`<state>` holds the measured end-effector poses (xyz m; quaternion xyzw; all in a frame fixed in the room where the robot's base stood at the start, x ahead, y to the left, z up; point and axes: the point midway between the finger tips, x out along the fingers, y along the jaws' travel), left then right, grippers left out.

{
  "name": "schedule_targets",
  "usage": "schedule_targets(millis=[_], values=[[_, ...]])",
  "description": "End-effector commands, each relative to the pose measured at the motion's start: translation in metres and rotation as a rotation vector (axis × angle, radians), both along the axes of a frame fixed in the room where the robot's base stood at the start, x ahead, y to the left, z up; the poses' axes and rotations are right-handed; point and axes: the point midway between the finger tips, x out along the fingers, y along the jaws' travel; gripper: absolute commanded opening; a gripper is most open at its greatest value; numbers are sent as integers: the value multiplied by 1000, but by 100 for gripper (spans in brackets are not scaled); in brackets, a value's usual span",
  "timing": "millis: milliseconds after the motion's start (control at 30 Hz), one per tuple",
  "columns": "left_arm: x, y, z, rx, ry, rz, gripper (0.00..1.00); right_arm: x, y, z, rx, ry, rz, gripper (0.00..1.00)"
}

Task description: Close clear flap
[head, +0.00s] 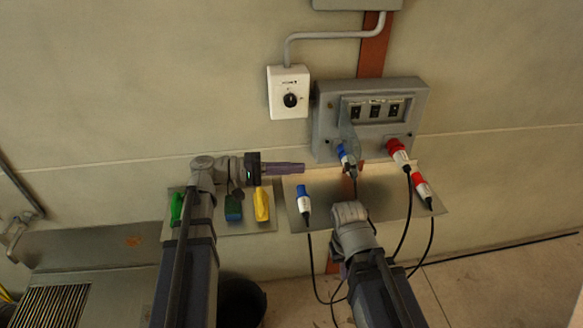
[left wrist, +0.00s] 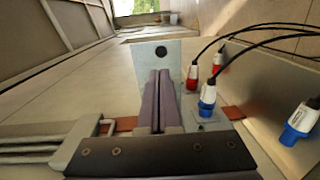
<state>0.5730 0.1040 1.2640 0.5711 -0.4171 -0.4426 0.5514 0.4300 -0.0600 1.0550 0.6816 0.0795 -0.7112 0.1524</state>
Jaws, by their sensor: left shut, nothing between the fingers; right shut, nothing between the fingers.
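The clear flap (head: 347,115) is a see-through sheet at the left of the switch window on the grey wall box (head: 421,98). It appears to stand out from the box, with the switches (head: 391,110) uncovered beside it. My left gripper (head: 303,168) is shut and empty, pointing right, below and left of the flap and apart from it. In the left wrist view its fingers (left wrist: 160,78) lie together, pointing toward a pale box side (left wrist: 140,62) with a black round spot. I cannot make out the flap there.
Blue plugs (head: 304,200) and red plugs (head: 398,153) with black cables hang at and below the box. A metal ledge (head: 400,190) lies under it. Green, blue and yellow connectors (head: 261,204) stand to the left. A white rotary switch (head: 288,92) is on the wall above.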

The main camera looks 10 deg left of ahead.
Motion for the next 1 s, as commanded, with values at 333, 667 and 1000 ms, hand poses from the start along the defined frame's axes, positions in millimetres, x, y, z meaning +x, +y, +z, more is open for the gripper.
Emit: schedule_targets(millis=[333, 667, 1000], values=[[17, -68, -4, 1, 0, -4, 0, 0, 0, -4, 0, 0, 1, 0], [26, -96, -5, 1, 0, -1, 0, 0, 0, -5, 0, 0, 1, 0], [26, -98, -5, 1, 0, 0, 0, 0, 0, -5, 0, 0, 1, 0]])
